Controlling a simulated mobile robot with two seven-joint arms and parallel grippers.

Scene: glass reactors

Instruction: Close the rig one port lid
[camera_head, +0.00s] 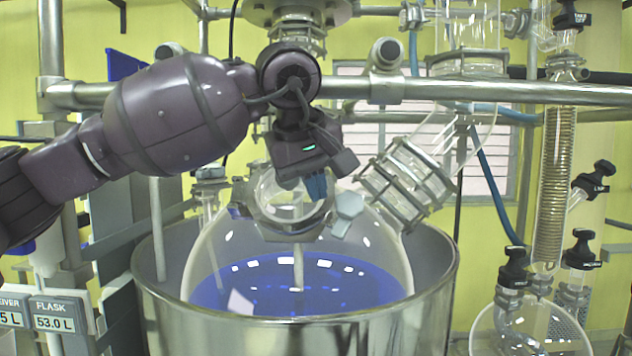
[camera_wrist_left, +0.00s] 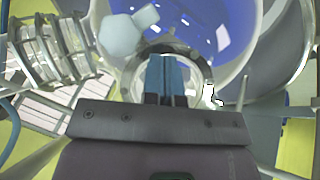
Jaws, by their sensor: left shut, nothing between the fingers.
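The port (camera_head: 292,225) of the large round glass vessel is a metal-rimmed ring at the vessel's upper front, with clear glass inside it. A pale blue-grey faceted knob (camera_head: 348,204) sits at the ring's right side; it also shows at the top left of the wrist view (camera_wrist_left: 120,35). I cannot tell how far the lid is open. My left gripper (camera_head: 316,187) is over the ring's upper right part, its blue fingers together and empty. In the left wrist view the fingers (camera_wrist_left: 160,75) overlap the ring (camera_wrist_left: 203,70). Contact cannot be told. My right gripper is out of view.
The glass vessel (camera_head: 395,250) holds blue liquid inside a steel pot (camera_head: 300,335). A clamped glass neck (camera_head: 408,185) rises close right of the knob. A horizontal metal rail (camera_head: 450,91) crosses behind my arm. A smaller flask (camera_head: 528,330) stands at the lower right.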

